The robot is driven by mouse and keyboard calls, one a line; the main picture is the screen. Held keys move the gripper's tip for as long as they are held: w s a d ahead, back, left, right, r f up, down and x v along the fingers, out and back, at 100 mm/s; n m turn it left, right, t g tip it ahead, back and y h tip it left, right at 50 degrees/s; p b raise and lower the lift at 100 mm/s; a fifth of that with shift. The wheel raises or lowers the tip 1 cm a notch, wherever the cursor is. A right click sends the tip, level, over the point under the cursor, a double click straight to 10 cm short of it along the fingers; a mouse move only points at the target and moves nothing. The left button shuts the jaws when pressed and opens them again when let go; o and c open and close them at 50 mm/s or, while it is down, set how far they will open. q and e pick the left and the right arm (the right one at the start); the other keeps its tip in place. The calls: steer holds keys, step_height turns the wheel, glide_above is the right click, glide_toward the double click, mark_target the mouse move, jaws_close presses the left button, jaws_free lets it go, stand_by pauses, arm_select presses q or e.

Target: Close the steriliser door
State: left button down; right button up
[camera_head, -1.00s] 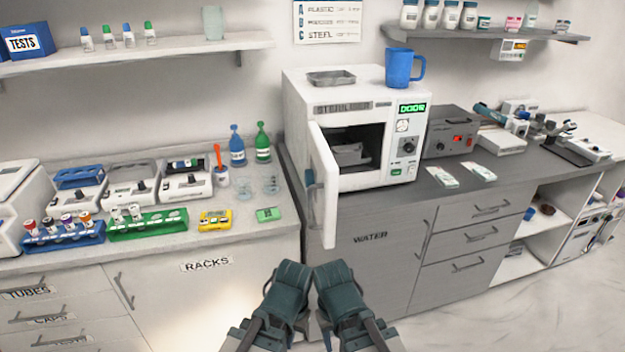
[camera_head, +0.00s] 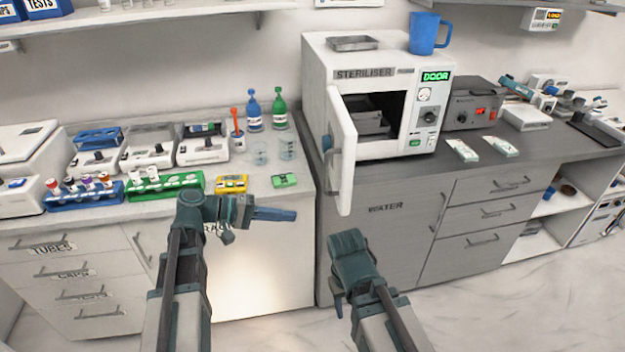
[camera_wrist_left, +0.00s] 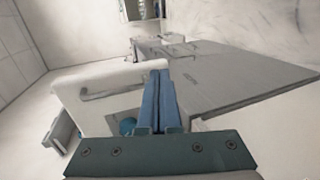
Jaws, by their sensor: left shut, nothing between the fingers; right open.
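The white steriliser (camera_head: 375,72) stands on the grey counter, its "DOOR" display lit green. Its door (camera_head: 343,155) is swung wide open toward me, hinged at the left, showing the dark chamber (camera_head: 385,105) with a grey tray-like item inside.
A blue mug (camera_head: 424,32) and a metal tray (camera_head: 353,43) sit on the steriliser. Blue and green bottles (camera_head: 280,108) and beakers stand left of it. A grey box (camera_head: 470,108) stands to its right. Counter space before the chamber is narrow.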

arm_select(q)
steer(key=w+a+r+n+t+h, duration=0.1)
steer(key=w+a+r+t+h, duration=0.2)
steer(key=a+r, duration=0.35)
steer(key=x, duration=1.3)
steer(key=shift+d+f+y, duration=0.3)
steer(key=shift+d+f, duration=0.15)
steer(key=shift+f, duration=0.05)
steer(key=shift+s, duration=0.1)
